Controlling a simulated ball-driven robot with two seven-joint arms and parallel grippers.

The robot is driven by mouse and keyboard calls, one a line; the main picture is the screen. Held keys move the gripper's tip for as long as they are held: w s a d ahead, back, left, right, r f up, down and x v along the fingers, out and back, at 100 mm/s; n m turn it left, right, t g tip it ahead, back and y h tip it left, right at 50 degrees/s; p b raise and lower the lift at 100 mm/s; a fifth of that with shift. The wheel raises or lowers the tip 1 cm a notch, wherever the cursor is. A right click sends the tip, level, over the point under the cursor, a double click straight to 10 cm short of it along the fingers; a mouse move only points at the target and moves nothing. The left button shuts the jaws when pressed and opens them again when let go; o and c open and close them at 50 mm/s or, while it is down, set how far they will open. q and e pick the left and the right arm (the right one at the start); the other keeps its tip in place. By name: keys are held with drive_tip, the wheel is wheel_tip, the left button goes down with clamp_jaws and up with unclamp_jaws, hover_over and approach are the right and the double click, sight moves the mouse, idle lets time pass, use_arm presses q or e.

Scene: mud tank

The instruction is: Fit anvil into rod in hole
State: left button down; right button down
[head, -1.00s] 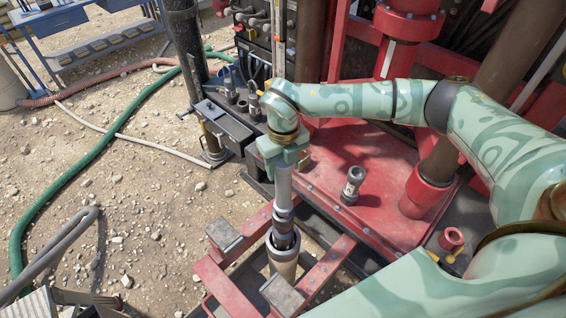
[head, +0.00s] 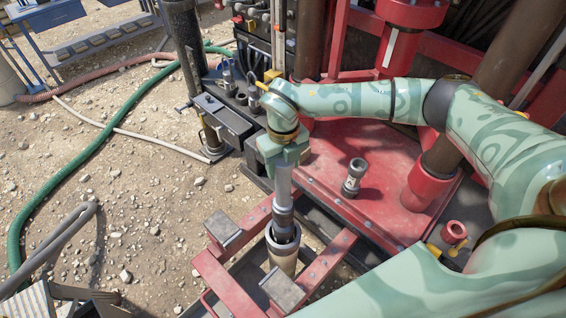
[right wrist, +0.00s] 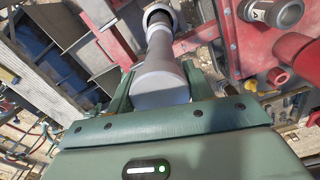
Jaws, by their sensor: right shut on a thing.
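The anvil (head: 283,190), a grey stepped cylinder, hangs nearly upright from my right gripper (head: 283,156). The gripper is shut around its upper part. The rod in the hole (head: 283,258) is a pale pipe with a wide open mouth, standing between red beams. The anvil's darker lower end is at that mouth, with the rim around it; how deep it sits is hidden. In the right wrist view the anvil (right wrist: 160,75) runs from between the fingers toward the round mouth (right wrist: 158,12). My left gripper is not in view.
Red beams with grey blocks (head: 222,227) flank the rod. A short dark-and-grey fitting (head: 353,177) stands on the red deck (head: 385,205) to the right. A black box (head: 222,122) and upright pipes stand behind. Gravel and a green hose (head: 90,165) lie left.

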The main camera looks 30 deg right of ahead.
drive_tip(key=c, duration=0.7)
unclamp_jaws()
drive_tip(key=shift+o, duration=1)
wheel_tip(320, 180, up, 16)
drive_tip(key=b, duration=0.1)
drive_tip(key=shift+r+b, duration=0.2)
drive_tip(key=shift+b, duration=0.15)
drive_tip(key=shift+a, duration=0.1)
